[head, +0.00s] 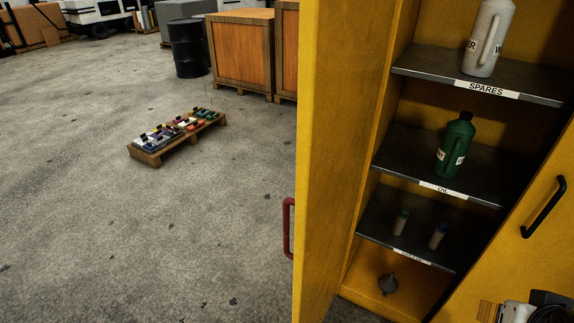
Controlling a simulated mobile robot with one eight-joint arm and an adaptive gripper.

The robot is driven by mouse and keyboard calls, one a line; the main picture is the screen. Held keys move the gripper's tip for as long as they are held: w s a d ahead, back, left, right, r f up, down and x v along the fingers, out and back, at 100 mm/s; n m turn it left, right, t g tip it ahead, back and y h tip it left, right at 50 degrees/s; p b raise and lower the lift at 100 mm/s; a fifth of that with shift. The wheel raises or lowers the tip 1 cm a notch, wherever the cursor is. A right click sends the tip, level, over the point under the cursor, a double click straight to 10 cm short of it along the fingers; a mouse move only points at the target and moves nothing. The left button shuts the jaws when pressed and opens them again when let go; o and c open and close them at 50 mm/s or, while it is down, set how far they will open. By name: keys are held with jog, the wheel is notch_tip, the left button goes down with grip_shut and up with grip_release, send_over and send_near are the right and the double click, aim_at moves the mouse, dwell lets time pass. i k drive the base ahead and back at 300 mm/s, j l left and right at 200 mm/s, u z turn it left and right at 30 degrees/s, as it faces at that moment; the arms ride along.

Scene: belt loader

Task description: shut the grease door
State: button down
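A yellow cabinet stands at the right of the head view, with its shelves exposed. Its left door (336,150) stands open, seen nearly edge-on, with a red handle (287,228) on its outer side. Its right door (525,225), with a black handle (544,206), slants across the lower right and is cut off by the frame. No readable label shows which door is the grease door. A grey and black mechanical part at the bottom right corner looks like the end of my arm. It is cut off, and I cannot make out its fingers or any contact.
The shelves hold a white jug (489,38), a green bottle (455,144), two small tubes and a dark funnel (388,285). A pallet with small coloured items (178,131), a black drum (189,48) and wooden crates (241,50) stand beyond. Floor left of the cabinet is clear.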

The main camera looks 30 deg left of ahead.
aim_at(343, 44)
jog(key=j+z, duration=0.1)
jog(key=j, duration=0.95)
jog(key=k+j, duration=0.1)
jog(key=j, duration=0.9)
jog(key=k+j, duration=0.1)
jog(key=j, duration=0.2)
jog(key=k+j+z, duration=0.1)
jog(key=j, duration=0.25)
jog(key=k+j, duration=0.1)
jog(key=j, duration=0.2)
